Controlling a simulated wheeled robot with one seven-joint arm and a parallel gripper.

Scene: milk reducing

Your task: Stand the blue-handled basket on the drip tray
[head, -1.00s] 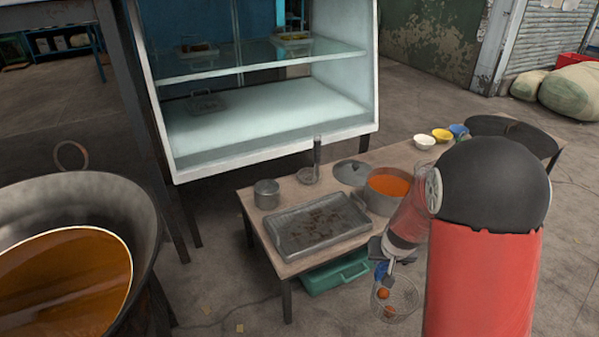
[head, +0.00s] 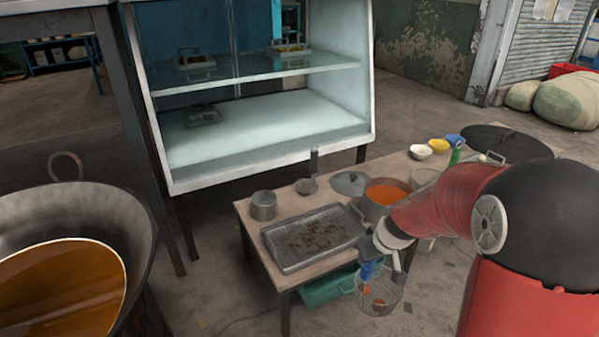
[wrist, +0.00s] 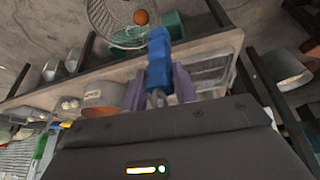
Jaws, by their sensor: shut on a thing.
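My gripper (head: 383,258) is shut on the blue handle. In the wrist view my gripper (wrist: 160,90) has its purple fingers on either side of the blue handle (wrist: 159,58), and the basket (wrist: 122,18) lies beyond, partly cut off by the frame. The drip tray (head: 280,263), a grey rectangular tray with dark stains, lies on the table, left of the basket and apart from it.
A green crate (head: 328,288) sits beneath. A glass cabinet (head: 270,140) stands behind; a large oil pan (head: 60,290) is left.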

